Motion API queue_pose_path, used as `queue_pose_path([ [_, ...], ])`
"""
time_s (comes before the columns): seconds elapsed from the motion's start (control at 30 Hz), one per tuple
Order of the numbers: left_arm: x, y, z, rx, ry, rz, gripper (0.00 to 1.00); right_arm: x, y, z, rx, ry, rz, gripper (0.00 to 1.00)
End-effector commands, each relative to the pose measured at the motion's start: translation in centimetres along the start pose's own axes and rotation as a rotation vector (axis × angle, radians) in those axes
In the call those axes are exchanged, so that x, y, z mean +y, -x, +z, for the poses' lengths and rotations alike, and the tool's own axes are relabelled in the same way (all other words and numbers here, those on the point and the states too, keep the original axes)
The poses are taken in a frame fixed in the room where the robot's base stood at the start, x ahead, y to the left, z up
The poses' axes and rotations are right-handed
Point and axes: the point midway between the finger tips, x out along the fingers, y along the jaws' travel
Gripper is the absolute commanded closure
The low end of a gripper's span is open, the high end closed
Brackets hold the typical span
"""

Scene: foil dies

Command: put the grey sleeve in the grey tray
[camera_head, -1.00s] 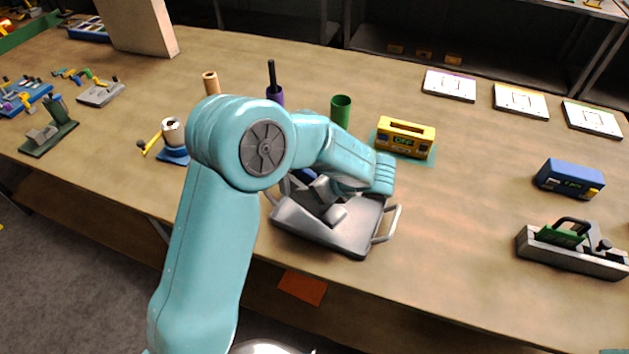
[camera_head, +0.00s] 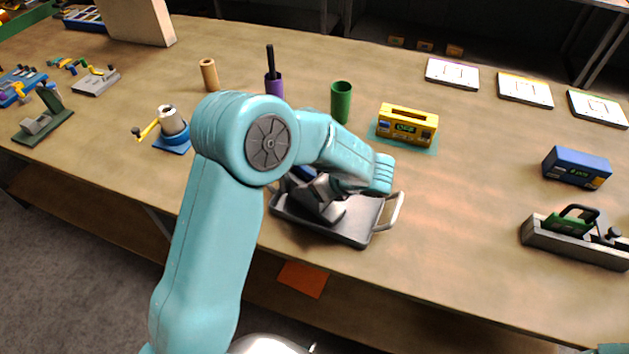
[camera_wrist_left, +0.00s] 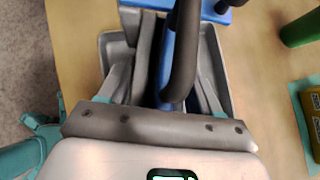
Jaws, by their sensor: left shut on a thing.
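The grey tray (camera_head: 365,218), with raised rims and a looped handle, sits at the table's front edge below my left forearm. My left gripper (camera_head: 326,206) is over the tray, pointing down and partly covered by my arm. A blue strip shows beside the piece. I cannot tell whether the piece touches the tray floor. My right gripper is out of view.
Behind the tray stand a green cylinder (camera_head: 341,102), a purple holder (camera_head: 274,87) with a black rod, and a yellow box (camera_head: 408,124). A blue-based fixture (camera_head: 172,128) is to the left.

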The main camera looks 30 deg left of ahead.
Motion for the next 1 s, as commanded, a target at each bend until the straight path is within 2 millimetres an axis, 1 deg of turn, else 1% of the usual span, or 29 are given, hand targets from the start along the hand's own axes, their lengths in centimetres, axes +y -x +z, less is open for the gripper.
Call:
queue_pose_path([
  [0.4,-0.1,-0.6,-0.5,-0.002,0.001,-0.001,0.83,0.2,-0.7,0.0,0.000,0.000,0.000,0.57],
  [0.43,-0.1,-0.5,-0.5,-0.002,0.001,-0.001,0.33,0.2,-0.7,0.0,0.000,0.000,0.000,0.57],
  [0.47,-0.1,-0.5,-0.5,-0.002,0.001,-0.002,0.23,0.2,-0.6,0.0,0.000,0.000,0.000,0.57],
  [0.5,-0.1,-0.5,-0.5,-0.002,0.001,-0.001,0.10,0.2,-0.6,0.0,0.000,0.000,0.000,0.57],
  [0.53,0.0,-0.5,-0.5,-0.002,0.001,-0.001,0.07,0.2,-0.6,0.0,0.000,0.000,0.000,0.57],
  [0.83,0.0,-0.4,-0.6,0.001,-0.001,0.000,0.07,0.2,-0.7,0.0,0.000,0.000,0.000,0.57],
  [0.93,-0.1,0.5,-0.6,0.001,0.000,-0.002,0.07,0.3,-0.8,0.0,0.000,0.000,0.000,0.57],
  [1.0,-0.1,1.8,-0.6,0.000,0.000,-0.004,0.07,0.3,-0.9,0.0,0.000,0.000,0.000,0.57],
])
